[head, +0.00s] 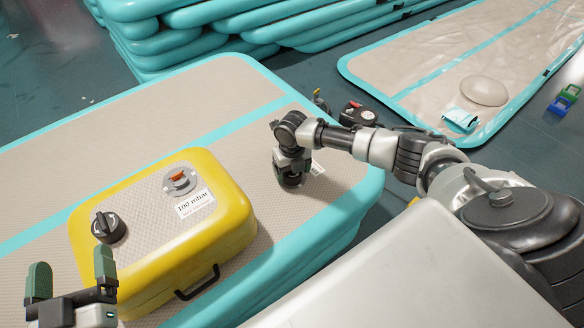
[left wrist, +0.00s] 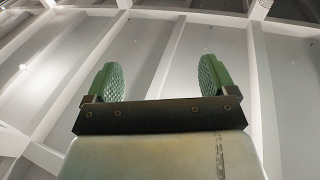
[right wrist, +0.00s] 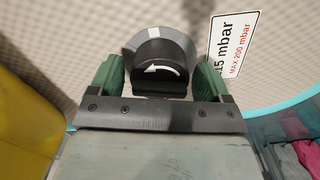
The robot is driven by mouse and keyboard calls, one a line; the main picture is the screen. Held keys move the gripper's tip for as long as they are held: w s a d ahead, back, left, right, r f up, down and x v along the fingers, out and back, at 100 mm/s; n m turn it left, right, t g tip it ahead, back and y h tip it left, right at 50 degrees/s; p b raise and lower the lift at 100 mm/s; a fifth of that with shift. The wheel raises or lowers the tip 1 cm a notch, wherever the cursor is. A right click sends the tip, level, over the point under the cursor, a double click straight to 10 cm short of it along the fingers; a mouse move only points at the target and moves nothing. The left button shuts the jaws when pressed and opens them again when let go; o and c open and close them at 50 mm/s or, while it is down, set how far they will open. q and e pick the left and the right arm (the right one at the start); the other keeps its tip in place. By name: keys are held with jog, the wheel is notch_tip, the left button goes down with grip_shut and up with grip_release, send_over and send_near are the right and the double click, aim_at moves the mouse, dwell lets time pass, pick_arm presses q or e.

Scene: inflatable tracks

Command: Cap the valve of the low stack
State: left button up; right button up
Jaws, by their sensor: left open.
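The low stack (head: 240,95) is beige mats with turquoise sides. My right gripper (head: 291,180) points down at its top near the right edge. In the right wrist view a black cap (right wrist: 160,68) with a white curved arrow sits at a grey valve ring (right wrist: 133,42). The right gripper (right wrist: 158,85) has its green fingers on either side of the cap, with narrow gaps showing. Whether the cap is seated is hidden. A label reading "15 mbar, MAX 200 mbar" (right wrist: 234,45) is beside it. My left gripper (head: 70,280) is open and empty, raised at lower left; its view (left wrist: 158,85) faces the ceiling.
A yellow case (head: 220,235) lies on the stack, with an orange-centred valve (head: 179,181), a "100 mbar" label (head: 194,204) and a black knob (head: 108,227). Behind are a taller turquoise stack (head: 180,45) and a flat mat (head: 430,70). A gauge (head: 358,114) stands beyond my right arm.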

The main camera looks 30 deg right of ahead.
jog(key=shift+o, duration=0.8)
jog(key=shift+r, duration=0.45)
notch_tip(320, 180, up, 4)
jog(key=shift+r+p, duration=0.1)
jog(key=shift+p, duration=0.95)
notch_tip(320, 180, up, 5)
jog(key=shift+p, duration=0.8)
pick_arm(q)
jog(key=s+a+f+g+y, duration=0.3)
jog(key=s+f+g, duration=0.2)
jog(key=f+g, duration=0.5)
jog(key=shift+s+a+f+n, duration=0.2)
jog(key=shift+s+a+n, duration=0.05)
jog(key=shift+s+n, duration=0.05)
pick_arm(e)
jog(key=shift+r, duration=0.35)
